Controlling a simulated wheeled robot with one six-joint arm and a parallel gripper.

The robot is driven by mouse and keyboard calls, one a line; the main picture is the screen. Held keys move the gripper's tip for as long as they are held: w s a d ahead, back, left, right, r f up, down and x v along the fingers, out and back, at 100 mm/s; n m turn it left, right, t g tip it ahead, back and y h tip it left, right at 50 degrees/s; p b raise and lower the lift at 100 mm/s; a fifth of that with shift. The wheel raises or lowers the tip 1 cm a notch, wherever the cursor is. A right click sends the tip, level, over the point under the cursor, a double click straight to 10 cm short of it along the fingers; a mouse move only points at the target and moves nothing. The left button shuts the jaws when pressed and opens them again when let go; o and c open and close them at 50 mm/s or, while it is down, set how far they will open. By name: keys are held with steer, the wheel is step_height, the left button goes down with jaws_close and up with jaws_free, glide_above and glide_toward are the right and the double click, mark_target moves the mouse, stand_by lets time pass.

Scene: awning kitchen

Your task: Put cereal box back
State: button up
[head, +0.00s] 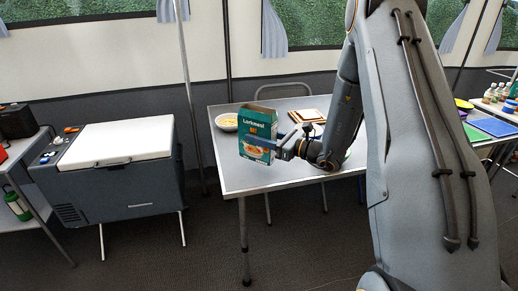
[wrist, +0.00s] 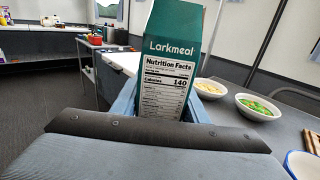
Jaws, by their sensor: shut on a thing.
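The cereal box (head: 262,124) is teal, labelled Larkmeal, with a food picture on its front. My gripper (head: 268,145) is shut on its lower part and holds it roughly upright, slightly tilted, by the left side of the grey table (head: 240,178). In the wrist view the box (wrist: 170,75) stands between the fingers (wrist: 165,105), its nutrition panel facing the camera. Its lower end is hidden there by my gripper. I cannot tell how far its bottom is above the tabletop.
Bowls (wrist: 260,107) of food and a wooden tray (head: 307,115) are on the table. A white-lidded cooler (head: 122,143) stands left. Floor shows between cooler and table.

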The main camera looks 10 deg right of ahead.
steer(key=shift+f, duration=2.25)
steer(key=shift+f, duration=0.1)
steer(key=o, duration=1)
steer(key=shift+o, duration=0.2)
steer(key=shift+s+d, duration=0.1)
steer(key=shift+d, duration=0.05)
steer(key=b+v, duration=0.1)
steer(key=v, duration=1.1)
